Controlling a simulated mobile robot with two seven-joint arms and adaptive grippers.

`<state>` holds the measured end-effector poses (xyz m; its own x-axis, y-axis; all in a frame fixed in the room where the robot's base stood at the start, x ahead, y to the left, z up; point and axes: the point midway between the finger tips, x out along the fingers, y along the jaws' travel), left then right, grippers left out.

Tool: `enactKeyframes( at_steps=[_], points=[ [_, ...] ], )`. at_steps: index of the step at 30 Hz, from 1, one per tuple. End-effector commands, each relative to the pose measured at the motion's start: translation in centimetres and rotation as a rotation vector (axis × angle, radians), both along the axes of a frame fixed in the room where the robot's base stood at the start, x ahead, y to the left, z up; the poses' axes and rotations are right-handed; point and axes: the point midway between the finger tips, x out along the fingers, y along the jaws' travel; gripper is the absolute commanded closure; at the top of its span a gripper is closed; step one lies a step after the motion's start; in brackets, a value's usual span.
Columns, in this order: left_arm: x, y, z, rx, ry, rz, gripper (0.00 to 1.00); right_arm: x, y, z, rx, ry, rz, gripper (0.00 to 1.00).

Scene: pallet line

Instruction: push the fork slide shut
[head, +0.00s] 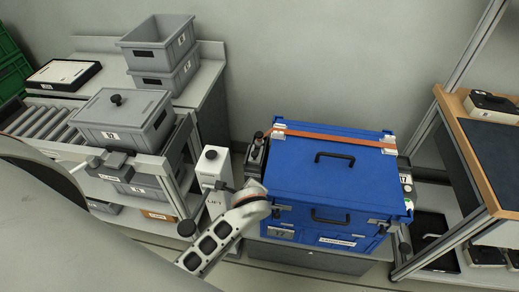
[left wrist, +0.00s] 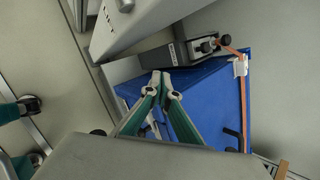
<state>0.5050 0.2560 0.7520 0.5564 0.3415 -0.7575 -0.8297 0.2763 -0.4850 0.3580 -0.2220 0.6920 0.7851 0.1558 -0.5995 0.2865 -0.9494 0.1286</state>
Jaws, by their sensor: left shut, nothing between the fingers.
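No part is clearly marked as the fork slide, so I cannot tell its position for certain. A white post (head: 213,168) with a black knob, lettered LIFT, stands left of the blue case (head: 330,180). A narrow grey fixture with a black knob (head: 254,158) sits at the case's left edge; this fixture also shows in the left wrist view (left wrist: 180,52). My left gripper (left wrist: 161,78) is shut and empty, its green fingers pointing towards the blue case and close to the fixture. Contact cannot be told. My right gripper is out of view.
A lidded grey bin (head: 125,117) rests on the roller conveyor (head: 45,122) at left. Stacked grey bins (head: 158,45) stand behind. An orange strap (head: 340,138) crosses the case. A wood-edged bench (head: 455,115) with a metal frame stands at right. Bare floor shows in front.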

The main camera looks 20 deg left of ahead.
Motion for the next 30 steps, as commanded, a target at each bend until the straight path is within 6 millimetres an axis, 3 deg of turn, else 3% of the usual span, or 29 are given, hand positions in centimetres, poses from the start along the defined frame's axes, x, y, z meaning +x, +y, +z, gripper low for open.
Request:
enactKeyframes(
  at_steps=[6, 12, 30],
  points=[
    [4.9, -2.0, 1.7, 0.295, 0.149, -0.265, 1.00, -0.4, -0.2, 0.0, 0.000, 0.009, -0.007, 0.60],
    [7.5, -2.9, 3.1, 0.470, 0.243, -0.415, 1.00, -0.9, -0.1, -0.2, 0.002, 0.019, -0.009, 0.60],
    [7.7, -3.1, 3.2, 0.517, 0.269, -0.452, 1.00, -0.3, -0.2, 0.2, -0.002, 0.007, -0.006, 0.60]
  ],
)
